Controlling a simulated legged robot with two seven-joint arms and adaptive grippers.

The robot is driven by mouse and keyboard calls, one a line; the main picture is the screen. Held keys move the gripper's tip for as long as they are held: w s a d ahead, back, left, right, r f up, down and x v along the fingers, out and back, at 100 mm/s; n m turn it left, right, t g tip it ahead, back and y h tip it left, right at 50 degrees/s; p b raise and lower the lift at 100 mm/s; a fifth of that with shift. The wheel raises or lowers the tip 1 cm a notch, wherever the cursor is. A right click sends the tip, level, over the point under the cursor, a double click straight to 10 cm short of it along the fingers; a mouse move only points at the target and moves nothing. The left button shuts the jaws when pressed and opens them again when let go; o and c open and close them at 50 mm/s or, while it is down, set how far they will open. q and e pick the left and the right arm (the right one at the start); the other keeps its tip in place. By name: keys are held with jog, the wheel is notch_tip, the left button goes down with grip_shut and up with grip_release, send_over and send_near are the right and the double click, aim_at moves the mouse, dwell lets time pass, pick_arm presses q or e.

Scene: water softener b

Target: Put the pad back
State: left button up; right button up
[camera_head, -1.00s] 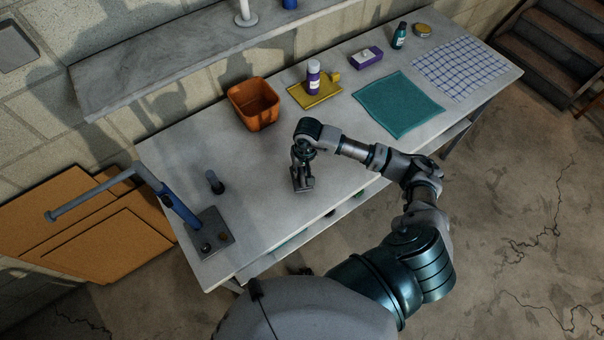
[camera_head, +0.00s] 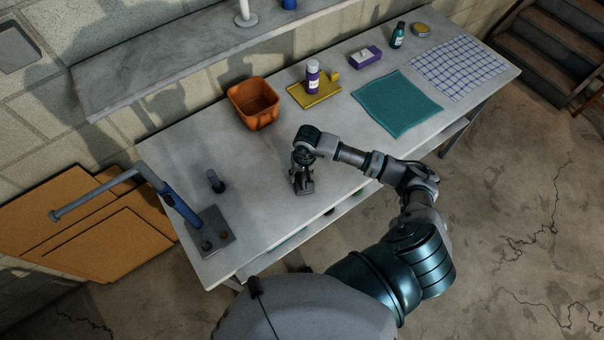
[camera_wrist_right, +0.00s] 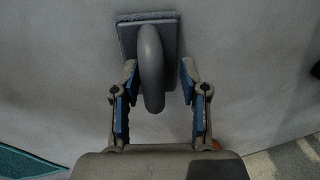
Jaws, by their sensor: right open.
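The pad, a dark grey rectangular block (camera_wrist_right: 127,38) with a thick curved grey handle (camera_wrist_right: 151,70), lies on the worktop in the right wrist view. My right gripper (camera_wrist_right: 159,70) is open, with one blue-lined finger on each side of the handle. Gaps show between the fingers and the handle. In the head view my right gripper (camera_head: 302,184) points down at the worktop near its front edge. There the pad is mostly hidden by the gripper and hard to make out. My left gripper is not in view.
The worktop (camera_head: 262,212) has a blue lever device (camera_head: 181,207) and a short dark peg (camera_head: 215,182) at left.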

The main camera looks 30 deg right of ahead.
jog(key=r, duration=0.3)
jog(key=d+r+b, duration=0.1)
jog(key=r, duration=0.3)
jog(key=r+b, duration=0.1)
jog(key=r, duration=0.2)
jog(key=shift+s+d+r, duration=0.15)
jog(key=shift+d+r, duration=0.2)
jog(key=shift+a+r, duration=0.2)
jog(key=shift+r, duration=0.4)
